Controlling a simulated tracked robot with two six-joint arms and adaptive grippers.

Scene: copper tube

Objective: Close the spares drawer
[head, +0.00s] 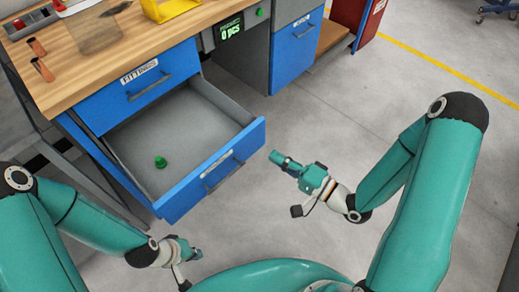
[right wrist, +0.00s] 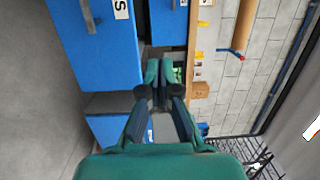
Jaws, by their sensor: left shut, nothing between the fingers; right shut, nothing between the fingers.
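The open drawer, with a blue front (head: 210,172), grey inside and dark handle, sticks far out of the wooden-topped bench in the head view. Its label is not readable from here. A small green part (head: 160,162) lies on its floor. My right gripper (head: 278,158) is shut and empty, just right of the drawer front's right end and apart from it. It also shows shut in the right wrist view (right wrist: 159,70), with blue fronts beyond it. My left gripper (head: 194,253) is shut and empty, below the drawer front near my body.
The FITTINGS drawer (head: 137,88) above is shut. The bench top (head: 100,50) holds a yellow bin (head: 170,8) and small parts. A blue cabinet (head: 295,55) stands at the back right. The grey floor right of the drawer is clear.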

